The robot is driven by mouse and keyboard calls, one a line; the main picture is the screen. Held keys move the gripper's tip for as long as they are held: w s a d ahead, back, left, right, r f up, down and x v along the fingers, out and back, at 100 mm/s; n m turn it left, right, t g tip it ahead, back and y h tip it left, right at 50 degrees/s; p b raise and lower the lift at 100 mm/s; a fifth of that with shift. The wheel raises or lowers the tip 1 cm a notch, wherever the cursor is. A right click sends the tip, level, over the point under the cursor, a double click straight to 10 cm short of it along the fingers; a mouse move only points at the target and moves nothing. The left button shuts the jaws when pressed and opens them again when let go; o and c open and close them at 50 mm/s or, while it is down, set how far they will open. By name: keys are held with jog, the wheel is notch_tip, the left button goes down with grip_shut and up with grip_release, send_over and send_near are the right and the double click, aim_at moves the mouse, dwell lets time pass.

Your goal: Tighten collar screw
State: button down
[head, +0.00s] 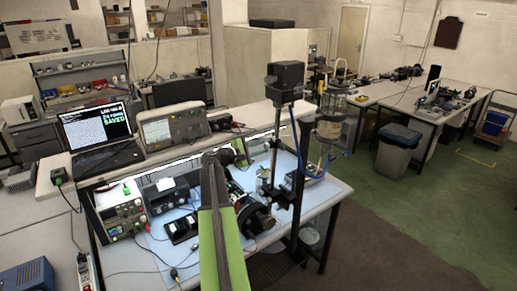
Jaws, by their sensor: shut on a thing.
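A tall dark stand (297,190) rises at the front right of the bench, with a black box-shaped head on top. A clear cylinder (328,130) with metal end plates is held at its right side, with blue tubing. A small metal clamp or collar (264,172) is on a thin rod left of the stand; its screw is too small to make out. My green and dark arm reaches up from the bottom middle. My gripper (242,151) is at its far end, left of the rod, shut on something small. The fingertips and the held thing are not clear.
The pale blue bench (325,193) holds power supplies, a black round machine (257,220) and loose cables. A laptop (95,135) and an oscilloscope (173,127) stand on the shelf behind. A grey bin (397,150) stands right of the bench. The floor at lower right is clear.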

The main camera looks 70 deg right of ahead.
jog(key=shift+d+r+n, duration=0.1)
jog(key=shift+n, duration=1)
jog(key=c, duration=1.6)
grip_release()
jog(key=o, duration=0.4)
jog(key=shift+s+d, duration=0.1)
jog(key=shift+d, duration=0.05)
jog(key=shift+o, duration=0.2)
jog(key=shift+a, duration=0.2)
